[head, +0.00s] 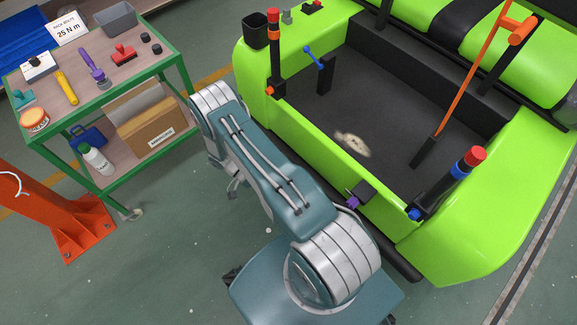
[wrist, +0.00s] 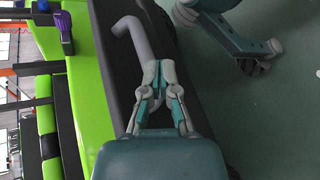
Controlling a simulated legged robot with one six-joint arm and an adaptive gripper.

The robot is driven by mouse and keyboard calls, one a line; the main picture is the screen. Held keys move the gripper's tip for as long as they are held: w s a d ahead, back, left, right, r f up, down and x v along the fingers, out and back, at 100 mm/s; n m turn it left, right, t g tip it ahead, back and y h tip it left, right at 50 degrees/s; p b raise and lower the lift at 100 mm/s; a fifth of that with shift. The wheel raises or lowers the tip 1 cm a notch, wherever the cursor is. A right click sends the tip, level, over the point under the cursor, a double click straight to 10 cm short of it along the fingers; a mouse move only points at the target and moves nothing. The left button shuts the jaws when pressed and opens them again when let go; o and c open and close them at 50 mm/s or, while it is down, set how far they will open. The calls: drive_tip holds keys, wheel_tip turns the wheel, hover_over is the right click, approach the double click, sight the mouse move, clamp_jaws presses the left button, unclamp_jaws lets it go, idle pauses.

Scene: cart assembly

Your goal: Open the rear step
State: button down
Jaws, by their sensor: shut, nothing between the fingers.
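My gripper (wrist: 159,72) is shut and empty in the wrist view. Its fingertips are close to a grey bent bar (wrist: 136,38); I cannot tell whether they touch it. The bar lies in front of a long dark panel (wrist: 113,55) low on the green cart, which may be the rear step. In the head view the green cart (head: 312,128) shows a black strip (head: 405,264) along its lower edge. A purple knob (head: 353,202) sits by a black block on the cart's rim. My arm hides the gripper and most of the cart's lower side in the head view.
A green-framed trolley (head: 176,55) with tools and a cardboard box (head: 146,127) stands at the left. An orange post (head: 60,215) is bolted to the floor at the lower left. Open floor (wrist: 285,110) lies right of the panel in the wrist view.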

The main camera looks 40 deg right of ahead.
drive_tip(key=w+d+r+m+t+y, duration=0.1)
drive_tip(key=d+r+t+y, duration=0.1)
drive_tip(key=r, duration=0.1)
drive_tip(key=d+r+m+t+y, duration=0.2)
drive_tip(key=d+r+y, duration=0.1)
drive_tip(key=w+d+r+m+t+y, duration=0.1)
drive_tip(key=d+r+t+y, duration=0.1)
drive_tip(key=d+r, duration=0.1)
drive_tip(key=shift+w+d+r+m+t+y, duration=0.15)
drive_tip(key=shift+w+r+m+t+y, duration=0.15)
drive_tip(key=shift+w+r, duration=0.05)
drive_tip(key=s+d+r+m+t, duration=0.1)
drive_tip(key=d+r+m+t, duration=0.2)
drive_tip(key=d+r+t, duration=0.35)
drive_tip(key=shift+g, duration=0.65)
drive_tip(key=x, duration=1.1)
drive_tip(key=shift+s+a, duration=0.15)
drive_tip(key=shift+a, duration=0.05)
drive_tip(key=shift+a+f, duration=0.25)
drive_tip(key=shift+a, duration=0.25)
drive_tip(key=shift+a+f, duration=0.1)
